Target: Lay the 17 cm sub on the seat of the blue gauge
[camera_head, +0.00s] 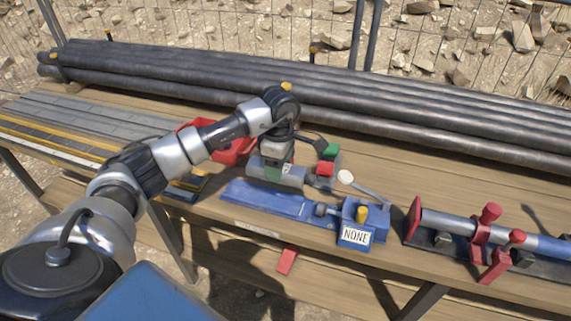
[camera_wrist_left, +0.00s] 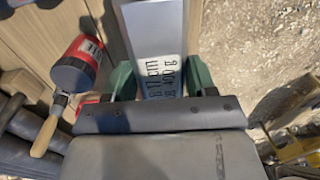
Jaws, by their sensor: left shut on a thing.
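My right gripper is not in view.
A red bin (camera_head: 236,152) is behind my left arm. A red can (camera_wrist_left: 82,62) with a brush lies near the sub. Long dark pipes (camera_head: 390,98) line the bench's back. A rack with red clamps (camera_head: 481,237) holds a pipe at right. Bare wood lies in front of the gauge.

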